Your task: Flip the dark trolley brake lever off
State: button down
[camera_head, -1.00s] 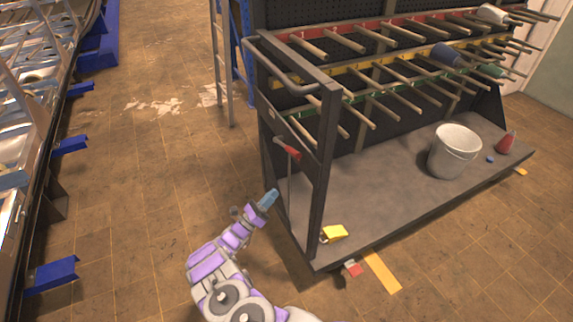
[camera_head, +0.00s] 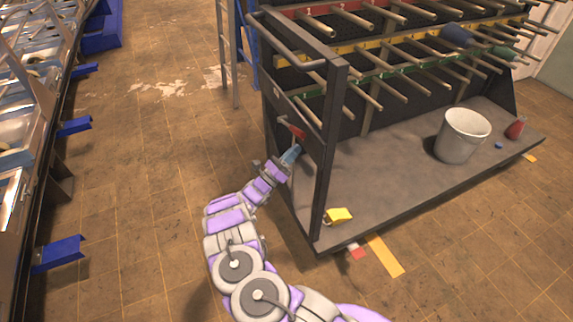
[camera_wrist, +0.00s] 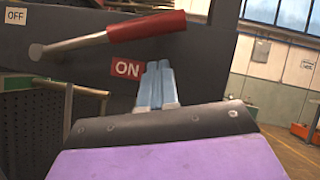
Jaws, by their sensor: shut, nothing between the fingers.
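The brake lever (camera_wrist: 110,34) has a red grip and a metal shaft; it lies nearly level across the dark end panel of the trolley (camera_wrist: 210,50), its grip at the right. A red ON label (camera_wrist: 127,67) is just under the grip, and a white OFF label (camera_wrist: 16,15) is at the upper left. My gripper (camera_wrist: 156,75) has its blue fingers together, just below the red grip and beside the ON label. In the head view the gripper (camera_head: 291,154) is close under the lever's red grip (camera_head: 291,128). I cannot tell whether they touch.
The trolley carries several rods and a white bucket (camera_head: 462,135) on its deck. A yellow object (camera_head: 338,216) lies at the deck's near corner. A ladder (camera_head: 228,60) stands behind. Open floor (camera_head: 150,180) lies to the left, before a rack with blue feet.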

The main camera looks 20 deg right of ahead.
aim_at(293, 126)
jog(key=shift+w+d+r, duration=0.1)
jog(key=shift+w+r, duration=0.15)
jog(key=shift+r, duration=0.4)
jog(key=shift+w+d+r, duration=0.1)
jog(key=shift+w+r, duration=0.1)
jog(key=shift+r, duration=0.45)
jog(key=shift+a, duration=0.1)
